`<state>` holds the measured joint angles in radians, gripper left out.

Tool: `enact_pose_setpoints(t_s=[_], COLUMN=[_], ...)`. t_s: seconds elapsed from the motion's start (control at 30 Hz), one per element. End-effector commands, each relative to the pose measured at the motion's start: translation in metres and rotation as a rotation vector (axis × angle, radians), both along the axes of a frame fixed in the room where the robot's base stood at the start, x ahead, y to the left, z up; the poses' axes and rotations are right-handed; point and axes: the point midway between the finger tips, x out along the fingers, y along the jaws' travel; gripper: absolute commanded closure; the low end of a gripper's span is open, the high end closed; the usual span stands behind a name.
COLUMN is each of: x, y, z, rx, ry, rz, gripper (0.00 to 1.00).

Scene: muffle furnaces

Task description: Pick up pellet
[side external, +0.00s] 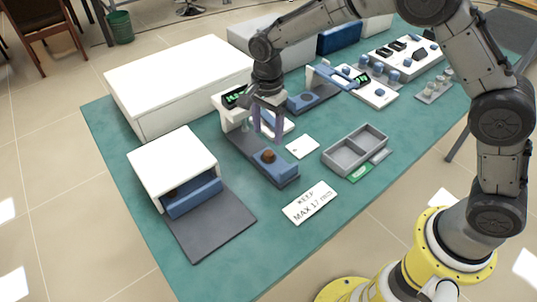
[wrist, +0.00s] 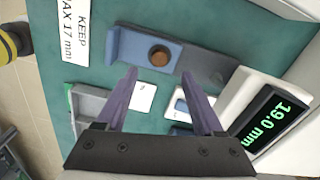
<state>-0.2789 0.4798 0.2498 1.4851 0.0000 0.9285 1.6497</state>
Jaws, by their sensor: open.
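A brown round pellet (side external: 269,156) sits on the blue block of a measuring gauge (side external: 240,138). In the wrist view the pellet (wrist: 159,56) lies just beyond my fingertips, between their lines. The gauge's display (wrist: 270,120) reads 19.0 mm in green. My gripper (side external: 267,135) is open and empty, its purple fingers pointing down above the gauge. In the wrist view my gripper (wrist: 159,74) has its fingers spread wide, apart from the pellet. A brownish thing, perhaps another pellet, shows in the white furnace's opening (side external: 172,193).
A sign (side external: 310,203) reads KEEP MAX 17 mm. The white furnace (side external: 172,160) is at the left.

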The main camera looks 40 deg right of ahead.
Motion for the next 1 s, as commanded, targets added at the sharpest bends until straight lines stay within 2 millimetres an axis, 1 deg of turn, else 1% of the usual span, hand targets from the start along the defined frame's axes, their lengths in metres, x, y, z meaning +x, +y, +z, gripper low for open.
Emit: enact_pose_setpoints(t_s=[0.03,0.1,0.33,0.5,0.6,0.73,0.93,0.97,1.0], x=[0.000,0.000,-0.001,-0.001,-0.001,0.000,0.000,0.000,0.000], y=[0.000,0.000,-0.001,-0.004,-0.004,-0.004,-0.004,-0.004,-0.004], z=[-0.008,-0.015,-0.030,-0.055,-0.067,-0.073,-0.074,-0.074,-0.074], rx=[-0.001,0.000,0.000,-0.001,0.000,0.000,0.000,0.000,0.000], ry=[0.003,0.001,0.002,0.004,0.002,-0.001,-0.002,-0.002,-0.002], rz=[0.000,0.000,0.000,-0.001,0.000,0.000,0.000,0.000,0.000], gripper=[0.31,0.31,0.31,0.31,0.31,0.31,0.31,0.34,0.42])
